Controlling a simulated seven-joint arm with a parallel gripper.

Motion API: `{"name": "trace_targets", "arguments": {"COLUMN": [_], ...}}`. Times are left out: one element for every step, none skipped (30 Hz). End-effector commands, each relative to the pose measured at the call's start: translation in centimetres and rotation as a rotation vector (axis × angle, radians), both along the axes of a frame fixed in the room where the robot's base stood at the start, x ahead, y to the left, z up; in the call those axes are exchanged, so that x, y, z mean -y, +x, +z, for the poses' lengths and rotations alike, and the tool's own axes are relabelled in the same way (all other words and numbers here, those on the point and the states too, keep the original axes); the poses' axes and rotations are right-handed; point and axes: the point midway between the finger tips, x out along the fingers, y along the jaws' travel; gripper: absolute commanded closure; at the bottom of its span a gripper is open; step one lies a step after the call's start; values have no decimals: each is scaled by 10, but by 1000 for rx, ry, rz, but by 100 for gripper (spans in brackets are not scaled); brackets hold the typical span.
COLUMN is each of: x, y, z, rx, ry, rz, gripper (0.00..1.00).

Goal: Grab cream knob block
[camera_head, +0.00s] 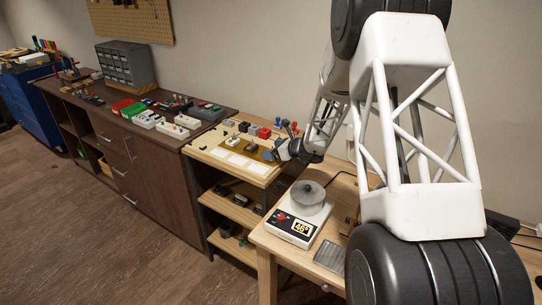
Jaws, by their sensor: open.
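My gripper (272,153) is small in view, at the end of my arm, over the right part of a light wooden bench top (213,148). Its jaws are open, and I see nothing held between them. Several small blocks and knobs stand close around it, including a black block (228,123) and a red block (264,133). Flat pale pieces (236,160) lie in front of them. I cannot tell which small thing is the cream knob block at this size. My gripper and arm may hide part of the group.
A white device (291,228) with a round grey top stands on the nearer wooden table. Left, a dark cabinet (150,175) bears white boxes (173,130), red and green trays and a grey drawer unit (125,64). Floor in front is clear.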

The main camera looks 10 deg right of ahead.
Motion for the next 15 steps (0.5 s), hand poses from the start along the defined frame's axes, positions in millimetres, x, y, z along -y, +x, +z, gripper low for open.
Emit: {"name": "trace_targets", "arguments": {"x": [-4, -5, -6, -7, -8, -8, -9, -9, -9, -9, -9, -9, -9, -9, -9], "y": [3, 5, 6, 7, 8, 9, 9, 9, 9, 9, 9, 9, 9, 9, 9], "z": [-3, -4, -4, -5, -5, -5, -6, -6, -6, -6, -6, -6, -6, -6, -6], "rx": [-1, -2, -1, -1, -1, 0, 0, 0, 0, 0, 0, 0, 0, 0, 0], "ry": [0, 0, 1, 1, 1, 0, 0, 0, 0, 0, 0, 0, 0, 0, 0], "rz": [1, 1, 0, 0, 0, -1, -1, -1, -1, -1, -1, -1, -1, -1, -1], "gripper": [13, 13, 13, 13, 13, 13, 13, 13, 13, 13, 13, 13, 13, 13, 13]}}
